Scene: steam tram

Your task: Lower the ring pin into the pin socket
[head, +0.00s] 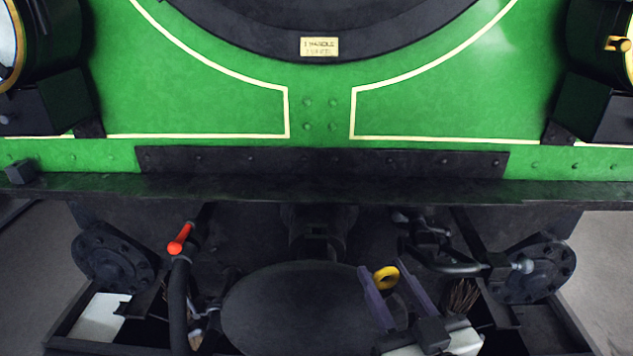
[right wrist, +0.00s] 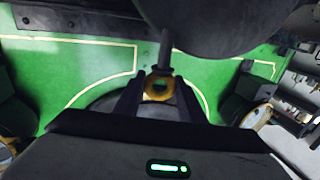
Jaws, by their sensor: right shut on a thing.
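The ring pin shows its yellow ring (head: 386,278) between the two fingers of my right gripper (head: 386,268). In the right wrist view the yellow ring (right wrist: 158,85) sits between the fingertips, and a dark shaft (right wrist: 166,47) runs from it toward the large dark round buffer plate (right wrist: 215,22). My right gripper is shut on the ring pin, at the right edge of the buffer plate (head: 290,310) in the head view. I cannot make out the pin socket or whether the shaft touches anything. My left gripper is not in view.
The black beam (head: 320,187) of the green tram front (head: 210,85) crosses above the gripper. A hose with a red handle (head: 180,240) hangs on the left. A dark pipe fitting (head: 450,263) is close to the right of the gripper. Round flanged discs (head: 112,258) stand at both sides.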

